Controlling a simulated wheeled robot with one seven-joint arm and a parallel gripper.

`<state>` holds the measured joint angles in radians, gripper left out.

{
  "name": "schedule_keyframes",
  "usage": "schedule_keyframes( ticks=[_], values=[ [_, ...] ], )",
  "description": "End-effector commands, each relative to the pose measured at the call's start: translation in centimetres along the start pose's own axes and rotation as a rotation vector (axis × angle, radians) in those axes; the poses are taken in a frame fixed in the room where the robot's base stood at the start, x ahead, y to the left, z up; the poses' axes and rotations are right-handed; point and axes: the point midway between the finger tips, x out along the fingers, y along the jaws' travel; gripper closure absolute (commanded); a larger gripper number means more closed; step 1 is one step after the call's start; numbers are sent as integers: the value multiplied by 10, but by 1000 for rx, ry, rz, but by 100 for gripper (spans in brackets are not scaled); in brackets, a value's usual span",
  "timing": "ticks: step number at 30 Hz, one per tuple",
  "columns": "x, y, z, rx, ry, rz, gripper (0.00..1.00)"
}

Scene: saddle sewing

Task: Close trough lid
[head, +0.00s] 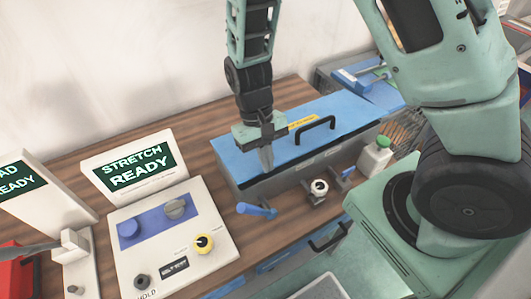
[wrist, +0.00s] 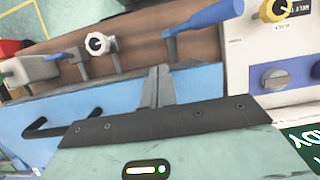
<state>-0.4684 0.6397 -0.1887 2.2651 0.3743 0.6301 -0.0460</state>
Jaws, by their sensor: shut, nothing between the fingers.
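The trough (head: 285,182) is a long grey box on the wooden bench. Its blue lid (head: 345,108) lies over the top, with a black handle (head: 316,128) and a yellow label. A dark strip runs along the lid's front edge; I cannot tell whether it is a gap or a seal. My gripper (head: 267,163) is shut and empty, pointing down at the lid's front edge, left of the handle. I cannot tell whether the tips touch it. In the wrist view the shut fingers (wrist: 160,80) are in front of the blue lid (wrist: 70,103), with the handle (wrist: 60,124) to the left.
A blue-handled tool (head: 257,210), a white knob fixture (head: 319,188) and a green-capped bottle (head: 375,155) stand in front of the trough. A control panel (head: 170,235) with a "STRETCH READY" screen (head: 132,168) is at left. A blue-topped unit (head: 368,88) stands behind right.

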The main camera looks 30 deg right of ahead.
Motion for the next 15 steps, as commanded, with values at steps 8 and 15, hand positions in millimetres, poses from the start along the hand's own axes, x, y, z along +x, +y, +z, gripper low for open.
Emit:
schedule_keyframes(
  ticks=[8,15],
  values=[
    [41,0,-4,0,-2,0,100],
    [44,0,-3,-1,-5,2,100]
  ],
)
